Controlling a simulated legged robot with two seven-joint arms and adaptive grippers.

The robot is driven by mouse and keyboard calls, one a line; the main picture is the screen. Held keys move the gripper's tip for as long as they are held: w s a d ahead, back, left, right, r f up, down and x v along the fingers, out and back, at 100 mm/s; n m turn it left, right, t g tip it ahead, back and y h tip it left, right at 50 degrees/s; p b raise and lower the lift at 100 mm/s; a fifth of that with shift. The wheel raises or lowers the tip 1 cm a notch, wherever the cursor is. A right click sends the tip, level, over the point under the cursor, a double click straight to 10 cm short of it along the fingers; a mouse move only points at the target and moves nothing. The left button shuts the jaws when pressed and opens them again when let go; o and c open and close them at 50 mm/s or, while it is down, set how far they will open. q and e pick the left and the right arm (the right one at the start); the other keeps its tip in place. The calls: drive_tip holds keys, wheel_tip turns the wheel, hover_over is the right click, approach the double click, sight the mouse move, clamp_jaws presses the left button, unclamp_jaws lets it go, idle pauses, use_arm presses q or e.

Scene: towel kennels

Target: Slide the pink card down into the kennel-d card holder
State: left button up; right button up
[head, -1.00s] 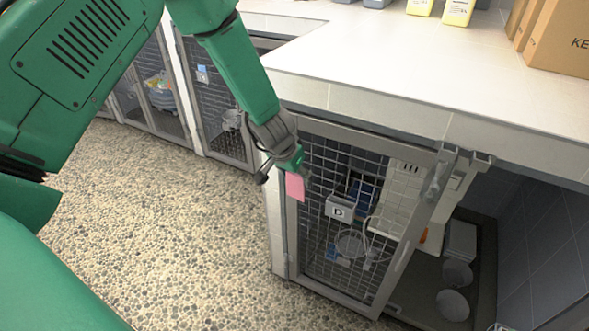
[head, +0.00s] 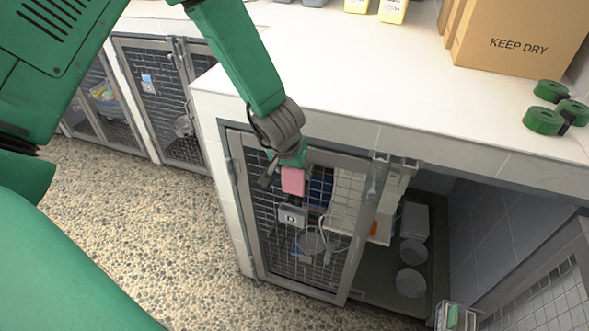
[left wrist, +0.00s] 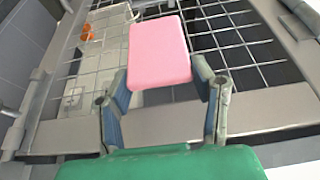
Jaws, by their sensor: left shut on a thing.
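The pink card (head: 292,181) hangs from my left gripper (head: 290,163) in the head view, in front of the kennel door's wire mesh. In the left wrist view the card (left wrist: 160,51) sits between the two fingers of my left gripper (left wrist: 165,82), which is shut on it. The kennel-d card holder (head: 292,217) is a small grey holder marked D on the mesh. It lies just below the card in the head view, with a visible gap between them. My right gripper is not in view.
The kennel door (head: 358,215) has a metal frame and a latch at its upper right. Above it is a pale counter (head: 330,90) with a KEEP DRY box (head: 515,45) and green rolls (head: 543,121). Grey bowls (head: 410,283) stand inside. The pebbled floor (head: 150,220) at left is clear.

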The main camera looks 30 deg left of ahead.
sight(292, 182)
use_arm(q)
drive_tip(key=shift+a+f+b, duration=0.2)
drive_tip(key=shift+f+b, duration=0.7)
drive_tip(key=shift+f, duration=0.1)
drive_tip(key=shift+f+b, duration=0.65)
drive_tip(key=shift+b, duration=0.2)
drive_tip(key=shift+d+f+b, duration=0.1)
drive_tip(key=shift+f+b, duration=0.45)
drive_tip(key=shift+f, duration=0.45)
drive_tip(key=shift+s+f, duration=0.1)
drive_tip(key=shift+f, duration=0.05)
drive_tip(key=shift+p, duration=0.45)
drive_tip(key=shift+p, duration=0.6)
drive_tip(key=shift+f+b, duration=1.7)
drive_tip(key=shift+f, duration=1)
